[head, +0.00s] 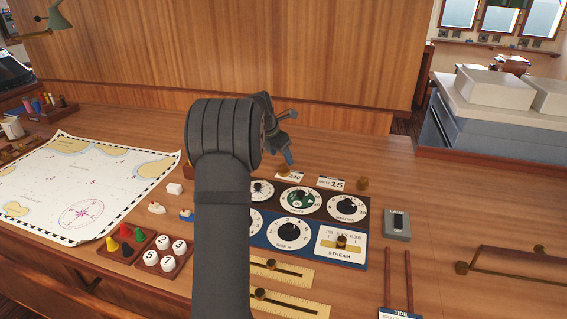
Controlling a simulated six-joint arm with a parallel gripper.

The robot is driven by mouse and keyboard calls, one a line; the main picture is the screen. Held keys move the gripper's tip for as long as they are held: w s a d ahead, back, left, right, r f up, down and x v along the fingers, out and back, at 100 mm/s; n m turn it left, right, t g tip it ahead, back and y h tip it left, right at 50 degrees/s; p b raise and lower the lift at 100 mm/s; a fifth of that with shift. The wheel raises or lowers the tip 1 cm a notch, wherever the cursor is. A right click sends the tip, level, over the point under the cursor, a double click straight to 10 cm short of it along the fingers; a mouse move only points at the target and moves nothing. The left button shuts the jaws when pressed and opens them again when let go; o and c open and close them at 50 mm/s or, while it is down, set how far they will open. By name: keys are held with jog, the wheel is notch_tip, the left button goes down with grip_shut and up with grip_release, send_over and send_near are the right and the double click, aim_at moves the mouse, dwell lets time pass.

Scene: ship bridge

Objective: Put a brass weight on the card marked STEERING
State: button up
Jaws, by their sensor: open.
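My gripper (289,157) is open and appears empty, pointing down over the back of the instrument panel. A small brass weight (362,183) stands on the wood at the panel's back right. Another small brass piece (286,169) shows at the card reading 240 (291,177), just below my fingertips; I cannot tell whether it touches them. A card reading 15 (331,184) lies to the right. The small words on these cards are too small to read, so I cannot tell which is marked STEERING. My arm hides the panel's left part.
The panel holds several round dials (289,232) and a STREAM card (341,244) with a brass piece. A chart (75,185) and trays of pegs (122,240) and numbered pieces lie left. A grey LAMP switch box (397,224) stands right. Bare wood lies behind it.

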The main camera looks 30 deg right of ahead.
aim_at(285, 164)
jog(key=v, duration=1.1)
jog(key=shift+r, duration=0.35)
jog(key=shift+a, duration=0.15)
jog(key=x, duration=1.7)
jog(key=shift+f, duration=0.3)
jog(key=shift+r, duration=0.1)
